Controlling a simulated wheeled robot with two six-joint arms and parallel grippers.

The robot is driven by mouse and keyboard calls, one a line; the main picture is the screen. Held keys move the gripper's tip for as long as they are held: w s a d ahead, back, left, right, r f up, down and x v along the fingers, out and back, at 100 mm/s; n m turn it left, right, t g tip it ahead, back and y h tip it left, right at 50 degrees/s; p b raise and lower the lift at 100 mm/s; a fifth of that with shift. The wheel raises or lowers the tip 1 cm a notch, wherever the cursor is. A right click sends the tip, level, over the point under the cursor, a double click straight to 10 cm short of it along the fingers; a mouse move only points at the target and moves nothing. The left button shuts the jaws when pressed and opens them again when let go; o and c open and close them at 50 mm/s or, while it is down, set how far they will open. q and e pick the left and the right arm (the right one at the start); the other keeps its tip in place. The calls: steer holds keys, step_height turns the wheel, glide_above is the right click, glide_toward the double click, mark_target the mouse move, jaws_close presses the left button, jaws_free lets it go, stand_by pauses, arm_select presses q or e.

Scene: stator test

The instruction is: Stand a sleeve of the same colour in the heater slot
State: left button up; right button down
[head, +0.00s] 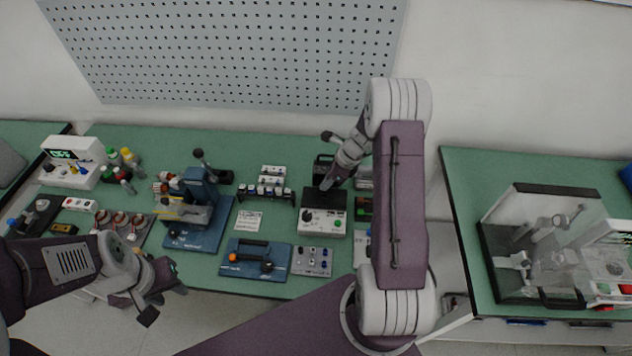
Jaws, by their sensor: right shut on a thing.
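A unit with a black top and a pale front panel (322,222), which looks like the heater, stands right of centre on the green bench. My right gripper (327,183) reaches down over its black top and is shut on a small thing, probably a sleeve. That thing's colour and the slot are too small or too hidden to make out. A small rack (267,191) with several pale and dark upright pieces, possibly sleeves, stands just left of the unit. My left gripper (163,301) is open and empty in front of the bench's front edge.
A blue press (194,212) stands left of the rack. A white meter (73,161) and bottles are at far left. A second bench (462,190) stands right.

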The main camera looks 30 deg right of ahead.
mark_target(322, 199)
steer(key=shift+a+f, duration=0.1)
step_height(322, 199, down, 4)
steer(key=b, duration=0.3)
steer(key=shift+w+r+b, duration=0.15)
steer(key=shift+r+b, duration=0.05)
steer(key=shift+b, duration=0.15)
steer(key=shift+f+b, duration=0.3)
steer(key=shift+f, duration=0.25)
steer(key=shift+f, duration=0.3)
stand_by(0.6)
steer(key=shift+s+a+f, duration=0.1)
steer(key=shift+s+f, duration=0.15)
steer(key=shift+s, duration=0.1)
